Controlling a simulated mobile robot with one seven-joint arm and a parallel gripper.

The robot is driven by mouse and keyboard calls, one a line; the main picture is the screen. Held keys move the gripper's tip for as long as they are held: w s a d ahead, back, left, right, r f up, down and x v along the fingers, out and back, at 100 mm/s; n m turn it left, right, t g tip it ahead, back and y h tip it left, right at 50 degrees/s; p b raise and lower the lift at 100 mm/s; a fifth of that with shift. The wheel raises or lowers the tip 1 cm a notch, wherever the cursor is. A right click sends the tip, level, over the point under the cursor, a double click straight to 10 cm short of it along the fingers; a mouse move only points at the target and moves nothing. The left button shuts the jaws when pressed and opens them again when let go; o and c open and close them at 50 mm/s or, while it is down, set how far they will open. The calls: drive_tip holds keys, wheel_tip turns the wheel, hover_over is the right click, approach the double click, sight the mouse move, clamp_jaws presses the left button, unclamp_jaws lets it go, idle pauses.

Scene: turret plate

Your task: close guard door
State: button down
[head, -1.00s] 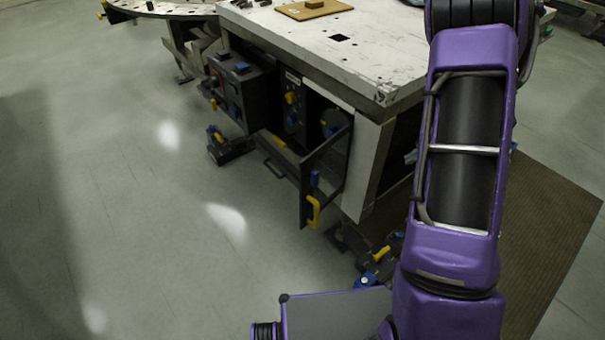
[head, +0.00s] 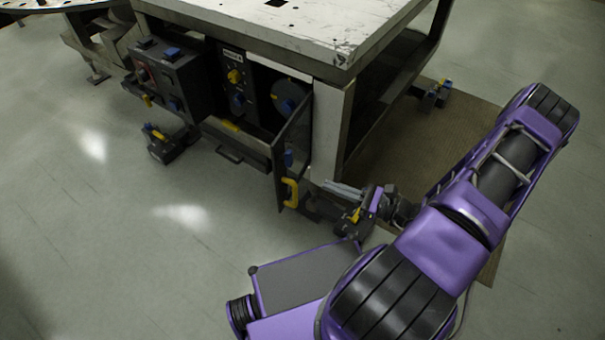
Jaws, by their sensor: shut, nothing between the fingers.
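The guard door (head: 299,135) is a dark, thin panel with a yellow handle (head: 290,193) and a blue latch piece (head: 288,158). It stands open, swung outward from the cabinet bay under the white table, with its far edge by the table's corner leg. My gripper (head: 335,187) is low beside that leg, to the right of the door and apart from the yellow handle in the picture. Its grey fingers point left and look shut and empty. Any gap between the fingertips and the door's back is too small to judge.
The white table (head: 285,35) stands above the bay, with a control box (head: 170,80) at its left. A drawer front with a handle (head: 232,155) is below the bay. The floor at front left is clear.

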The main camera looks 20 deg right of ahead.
sight(277, 167)
drive_tip(key=x, duration=1.3)
drive_tip(key=shift+w+a+f+b, duration=0.1)
drive_tip(key=shift+w+a+b, duration=0.05)
drive_tip(key=shift+b, duration=0.25)
drive_tip(key=shift+w+a, duration=0.1)
drive_tip(key=shift+a, duration=0.05)
